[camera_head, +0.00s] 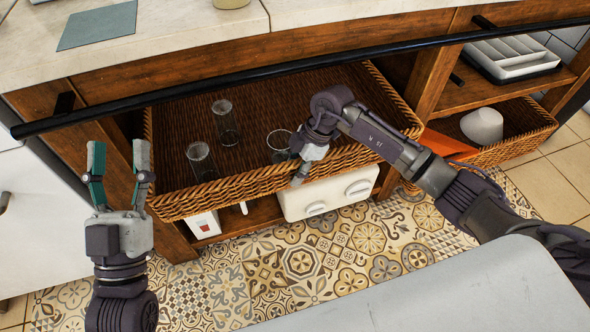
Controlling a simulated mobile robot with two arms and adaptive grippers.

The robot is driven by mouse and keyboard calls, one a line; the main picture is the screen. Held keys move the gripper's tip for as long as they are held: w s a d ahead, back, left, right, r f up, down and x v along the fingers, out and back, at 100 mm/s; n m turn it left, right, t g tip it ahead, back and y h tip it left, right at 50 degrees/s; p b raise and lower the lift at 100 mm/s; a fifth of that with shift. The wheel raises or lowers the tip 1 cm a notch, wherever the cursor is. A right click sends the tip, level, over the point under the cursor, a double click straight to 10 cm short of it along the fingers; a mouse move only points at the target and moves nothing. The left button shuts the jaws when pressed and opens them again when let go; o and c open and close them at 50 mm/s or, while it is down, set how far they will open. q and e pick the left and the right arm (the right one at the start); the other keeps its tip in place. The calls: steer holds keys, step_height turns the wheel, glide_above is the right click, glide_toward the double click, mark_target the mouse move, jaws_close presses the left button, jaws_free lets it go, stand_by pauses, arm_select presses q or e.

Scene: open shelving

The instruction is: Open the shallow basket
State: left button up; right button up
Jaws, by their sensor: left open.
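The shallow wicker basket (225,190) sits on the shelf under the counter, and its front part stands out past the counter edge. Several clear glasses stand inside it, one of them (201,161) near the front left. My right gripper (301,172) is at the middle of the basket's front rim, pointing down. It overlaps the rim in view; whether its fingers touch or grip the rim is unclear. My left gripper (119,165) is open and empty, pointing up, left of the basket's front left corner.
A black rail (230,77) runs along the counter front above the basket. A white appliance (328,196) and a red-and-white box (204,224) are below the basket. Another wicker basket (520,140) and a white cutlery tray (512,58) are at right. Patterned floor tiles lie in front.

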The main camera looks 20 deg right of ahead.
jaws_close()
stand_by(0.4)
